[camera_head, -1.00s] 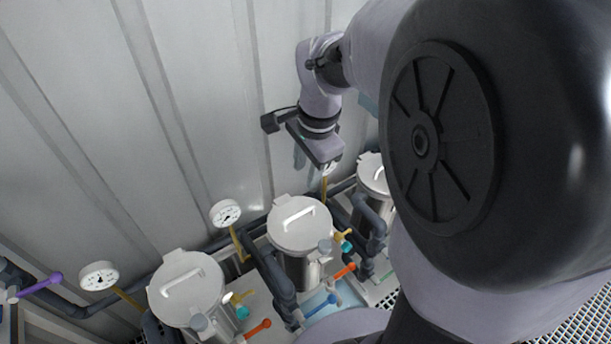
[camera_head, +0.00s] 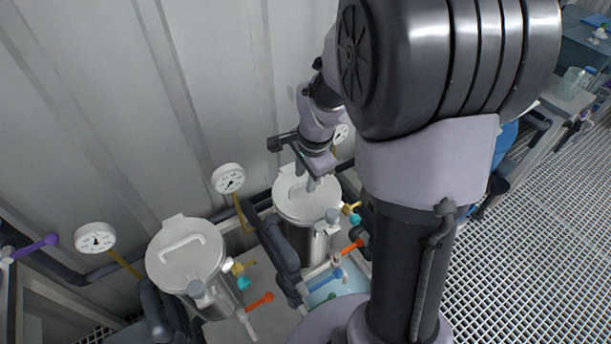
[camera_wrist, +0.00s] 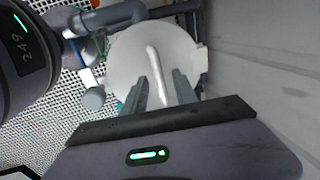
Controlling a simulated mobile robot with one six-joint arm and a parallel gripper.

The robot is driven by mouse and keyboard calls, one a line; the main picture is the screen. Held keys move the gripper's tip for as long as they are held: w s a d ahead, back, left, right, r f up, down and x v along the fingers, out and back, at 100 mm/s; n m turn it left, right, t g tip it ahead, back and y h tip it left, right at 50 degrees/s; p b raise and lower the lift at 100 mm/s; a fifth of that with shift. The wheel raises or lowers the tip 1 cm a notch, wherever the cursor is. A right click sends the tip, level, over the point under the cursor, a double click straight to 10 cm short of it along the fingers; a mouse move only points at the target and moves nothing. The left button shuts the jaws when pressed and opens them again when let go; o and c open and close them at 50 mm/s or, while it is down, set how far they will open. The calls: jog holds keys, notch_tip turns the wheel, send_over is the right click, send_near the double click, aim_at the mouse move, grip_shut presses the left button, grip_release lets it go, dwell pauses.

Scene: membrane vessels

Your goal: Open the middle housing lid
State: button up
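The middle housing (camera_head: 306,222) is an upright steel vessel with a round pale lid (camera_head: 322,200). The lid lies closed on it. My gripper (camera_head: 304,180) is over the lid in the head view, pointing down. In the wrist view the lid (camera_wrist: 125,62) fills the middle, with its white bar handle (camera_wrist: 157,72) running between my two fingers (camera_wrist: 158,85). The fingers are apart, with a gap on each side of the handle. In the head view the handle is mostly hidden by my gripper. I cannot tell whether the fingertips are level with the handle.
Another lidded housing (camera_head: 185,257) stands to the left, its lid closed. White gauges (camera_head: 228,178) on yellow stems and dark pipes (camera_head: 282,250) run beside the vessels. Orange-handled (camera_head: 352,247) and blue-handled valves sit in front. A corrugated wall rises close behind.

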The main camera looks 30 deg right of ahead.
grip_shut()
dwell(1.4)
